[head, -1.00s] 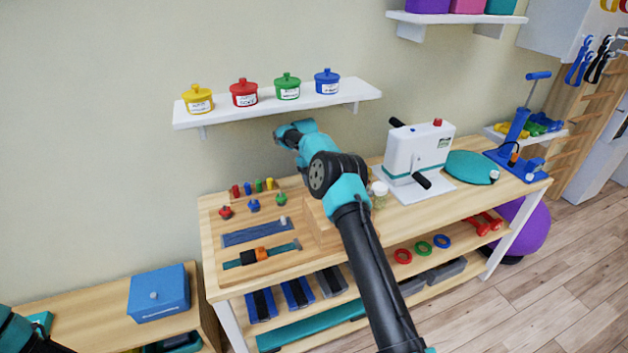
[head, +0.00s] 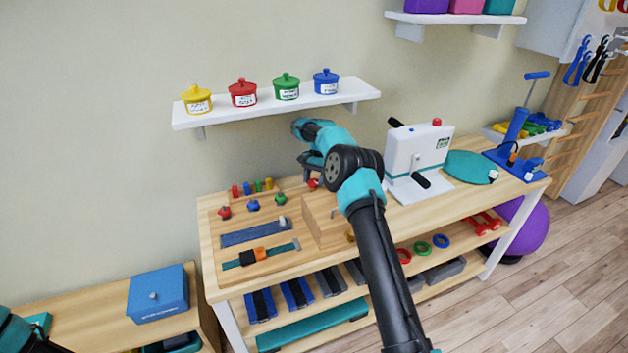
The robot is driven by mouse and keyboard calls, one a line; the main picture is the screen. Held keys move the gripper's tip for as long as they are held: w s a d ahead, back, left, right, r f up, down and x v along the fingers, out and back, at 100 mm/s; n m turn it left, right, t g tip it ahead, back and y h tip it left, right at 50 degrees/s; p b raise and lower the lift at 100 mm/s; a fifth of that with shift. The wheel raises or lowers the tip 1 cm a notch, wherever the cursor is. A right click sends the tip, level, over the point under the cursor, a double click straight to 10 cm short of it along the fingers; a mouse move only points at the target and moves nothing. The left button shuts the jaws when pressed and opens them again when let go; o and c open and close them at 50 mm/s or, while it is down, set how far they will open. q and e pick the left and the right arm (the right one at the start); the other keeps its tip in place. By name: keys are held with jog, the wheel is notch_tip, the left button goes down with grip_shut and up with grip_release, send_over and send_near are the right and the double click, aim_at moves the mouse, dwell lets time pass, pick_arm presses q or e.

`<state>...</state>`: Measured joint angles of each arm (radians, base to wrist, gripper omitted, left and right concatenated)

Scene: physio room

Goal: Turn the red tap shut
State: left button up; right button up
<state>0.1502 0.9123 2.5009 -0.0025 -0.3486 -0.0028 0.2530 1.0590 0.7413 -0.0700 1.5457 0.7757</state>
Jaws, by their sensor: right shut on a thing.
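A small red part (head: 313,184), which looks like the red tap, shows at the back of the wooden block (head: 322,226) on the workbench. My right gripper (head: 310,172) is right at it, shut on it, with the fingers coming down from above. My right arm and wrist hide most of the tap, so I cannot tell how far it is turned. Only a piece of my left arm shows in the bottom left corner; its gripper is out of frame.
A white machine (head: 418,160) with black handles stands to the right. A white shelf (head: 283,109) with several lidded pots hangs above.

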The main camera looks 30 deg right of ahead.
jog(key=m, duration=0.2)
jog(key=m+t, duration=0.1)
jog(key=m, duration=0.1)
jog(key=shift+t+y, duration=0.3)
dwell(0.3)
jog(key=o, duration=0.9)
